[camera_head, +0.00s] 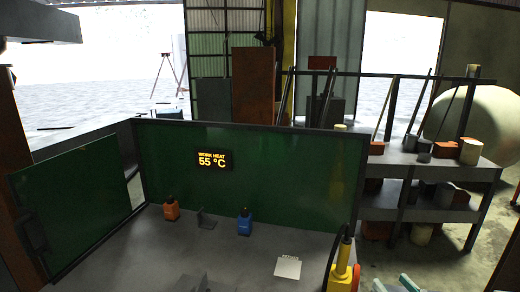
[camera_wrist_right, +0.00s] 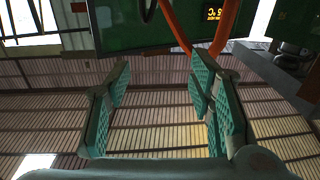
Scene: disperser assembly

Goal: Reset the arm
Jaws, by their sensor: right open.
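My right gripper (camera_wrist_right: 160,82) is open and empty, its teal ridged pads spread apart in the wrist view. In the head view only its teal tips (camera_head: 396,286) show at the bottom edge, right of the workbench (camera_head: 240,262). My left gripper is not in view. On the bench stand an orange bottle (camera_head: 171,210) and a blue bottle (camera_head: 245,224), both with dark tops. A grey angled bracket (camera_head: 207,221) sits between them, apart from both. A white flat piece (camera_head: 288,267) lies nearer the front.
A yellow object (camera_head: 342,272) with a dark upper part stands at the bench's front right. Green panels (camera_head: 270,170) border the bench; one bears a display (camera_head: 213,160) reading 55 °C. A shelf (camera_head: 425,180) with blocks stands at right. An orange tube (camera_wrist_right: 178,28) curves across the wrist view.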

